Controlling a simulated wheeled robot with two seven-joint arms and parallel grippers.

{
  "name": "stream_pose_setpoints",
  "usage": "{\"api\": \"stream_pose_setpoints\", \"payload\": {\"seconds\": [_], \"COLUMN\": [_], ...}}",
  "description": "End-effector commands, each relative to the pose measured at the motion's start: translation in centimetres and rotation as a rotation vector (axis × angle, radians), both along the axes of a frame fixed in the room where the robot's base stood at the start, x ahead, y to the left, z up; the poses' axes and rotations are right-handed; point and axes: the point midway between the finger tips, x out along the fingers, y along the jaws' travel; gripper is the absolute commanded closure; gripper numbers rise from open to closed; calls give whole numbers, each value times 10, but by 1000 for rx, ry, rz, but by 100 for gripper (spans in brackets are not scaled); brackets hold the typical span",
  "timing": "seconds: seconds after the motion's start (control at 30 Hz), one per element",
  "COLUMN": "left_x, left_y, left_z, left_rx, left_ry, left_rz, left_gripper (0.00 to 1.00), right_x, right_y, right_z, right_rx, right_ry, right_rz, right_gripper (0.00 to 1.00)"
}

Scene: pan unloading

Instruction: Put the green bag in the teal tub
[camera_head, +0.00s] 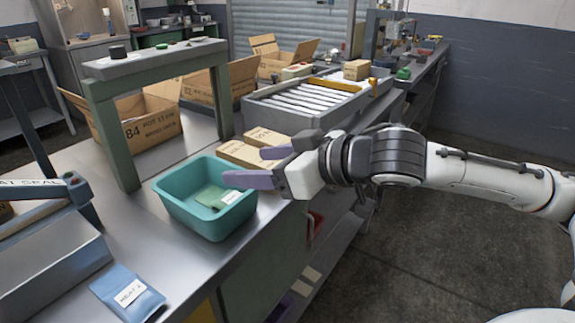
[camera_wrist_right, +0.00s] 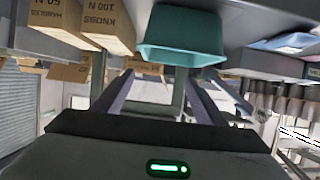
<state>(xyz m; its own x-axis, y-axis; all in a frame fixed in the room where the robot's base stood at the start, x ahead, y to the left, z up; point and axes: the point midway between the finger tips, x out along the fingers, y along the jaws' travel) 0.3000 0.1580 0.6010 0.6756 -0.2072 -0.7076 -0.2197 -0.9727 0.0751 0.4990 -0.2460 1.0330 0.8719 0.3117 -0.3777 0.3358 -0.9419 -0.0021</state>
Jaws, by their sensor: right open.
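The teal tub (camera_head: 172,205) stands on the metal bench near its right edge; it also shows at the top of the right wrist view (camera_wrist_right: 180,52). The green bag (camera_head: 211,196), with a white label, lies inside the tub on its floor. My right gripper (camera_head: 248,166) is open and empty. Its purple-grey fingers point left, with one fingertip at or just above the tub's right rim; I cannot tell whether it touches. The fingers also show in the right wrist view (camera_wrist_right: 160,88). My left gripper is out of view.
A blue labelled bag (camera_head: 128,292) lies at the bench's front. Two small cartons (camera_head: 243,154) sit just behind the tub. A green-grey frame (camera_head: 105,130) stands behind left. A roller conveyor (camera_head: 310,98) and open cardboard boxes (camera_head: 150,118) are further back. Bare bench lies left of the tub.

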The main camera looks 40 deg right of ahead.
Motion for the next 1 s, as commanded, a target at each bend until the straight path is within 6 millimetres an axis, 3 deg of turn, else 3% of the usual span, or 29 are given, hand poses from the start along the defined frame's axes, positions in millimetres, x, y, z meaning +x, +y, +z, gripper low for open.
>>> {"api": "stream_pose_setpoints", "payload": {"seconds": [0.13,0.57,1.0], "left_x": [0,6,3], "left_y": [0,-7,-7], "left_z": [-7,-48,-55], "left_rx": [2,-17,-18], "left_ry": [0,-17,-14], "left_rz": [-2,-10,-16], "left_gripper": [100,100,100], "right_x": [-17,-43,-68], "right_y": [-4,-14,-22], "right_z": [3,12,28], "right_rx": [-10,-9,-4], "right_ry": [3,-3,1], "right_rz": [4,2,6], "right_gripper": [35,35,35]}}
